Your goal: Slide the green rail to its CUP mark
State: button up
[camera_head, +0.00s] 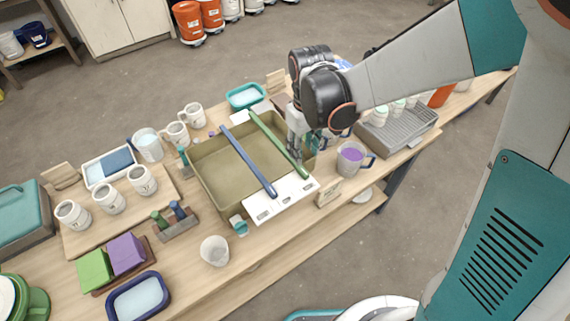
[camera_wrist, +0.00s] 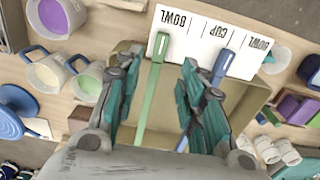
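The green rail (camera_head: 272,137) lies across the top of the olive tub (camera_head: 205,184), right of the blue rail (camera_head: 247,160). In the wrist view the green rail (camera_wrist: 151,92) runs between the spread fingers of my gripper (camera_wrist: 160,65); its end is by the left BOWL mark on the white card (camera_wrist: 199,48). The blue rail (camera_wrist: 220,62) ends below the CUP mark, outside the right finger. The gripper is open; I cannot tell whether either finger touches the rail.
A mug of purple glaze (camera_head: 351,157) stands right of the tub, with a grey ribbed tray (camera_head: 398,128) beyond. A white cup (camera_head: 214,251) and a wooden block with small tools (camera_head: 176,222) are at the front left. White mugs (camera_head: 141,180) stand on a board at left.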

aim_at(302, 169)
notch_tip(302, 169, down, 8)
jog(key=b, duration=0.4)
jog(key=shift+f+b, duration=0.15)
jog(key=shift+b, duration=0.25)
grip_shut()
jog(key=shift+s, duration=0.1)
